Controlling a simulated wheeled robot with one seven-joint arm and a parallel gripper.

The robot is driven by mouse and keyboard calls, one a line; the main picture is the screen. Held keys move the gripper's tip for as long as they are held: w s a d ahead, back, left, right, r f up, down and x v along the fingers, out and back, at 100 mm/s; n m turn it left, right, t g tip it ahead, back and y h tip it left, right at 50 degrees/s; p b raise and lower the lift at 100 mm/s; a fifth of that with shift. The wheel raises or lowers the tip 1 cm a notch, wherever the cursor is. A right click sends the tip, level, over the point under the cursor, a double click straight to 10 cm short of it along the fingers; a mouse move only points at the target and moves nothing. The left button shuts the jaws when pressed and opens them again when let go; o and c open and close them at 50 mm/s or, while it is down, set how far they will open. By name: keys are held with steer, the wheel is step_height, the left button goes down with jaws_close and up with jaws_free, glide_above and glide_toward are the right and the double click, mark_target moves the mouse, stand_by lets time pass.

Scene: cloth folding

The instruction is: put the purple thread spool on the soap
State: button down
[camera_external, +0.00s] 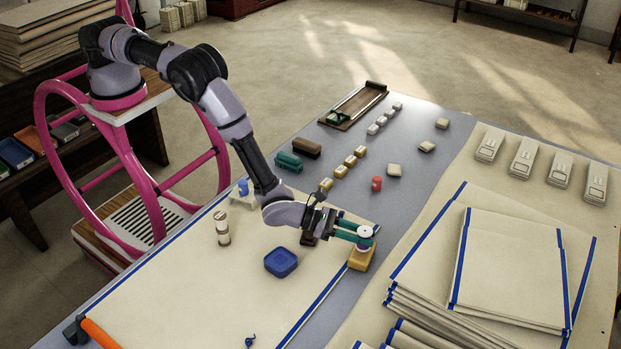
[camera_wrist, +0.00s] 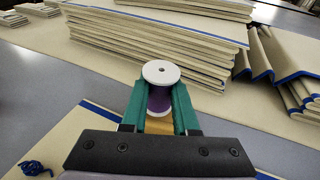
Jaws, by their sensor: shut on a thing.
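The purple thread spool (camera_wrist: 160,98) has white end discs and stands upright between the green fingers of my gripper (camera_wrist: 160,108). In the external view my gripper (camera_external: 361,236) is shut on the spool, whose white top (camera_external: 365,231) shows at the fingertips. A yellow-tan block, which looks like the soap (camera_external: 361,258), lies directly below the spool. Part of the soap (camera_wrist: 158,127) shows under the spool in the wrist view. I cannot tell whether the spool's lower disc touches the soap.
Stacked folded cloths (camera_external: 515,262) with blue edges lie to the right. Grey table (camera_external: 345,300) is bare in front.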

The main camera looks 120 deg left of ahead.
steer(key=shift+f, duration=0.55)
steer(key=c, duration=0.7)
jaws_free()
steer(key=shift+r, duration=0.15)
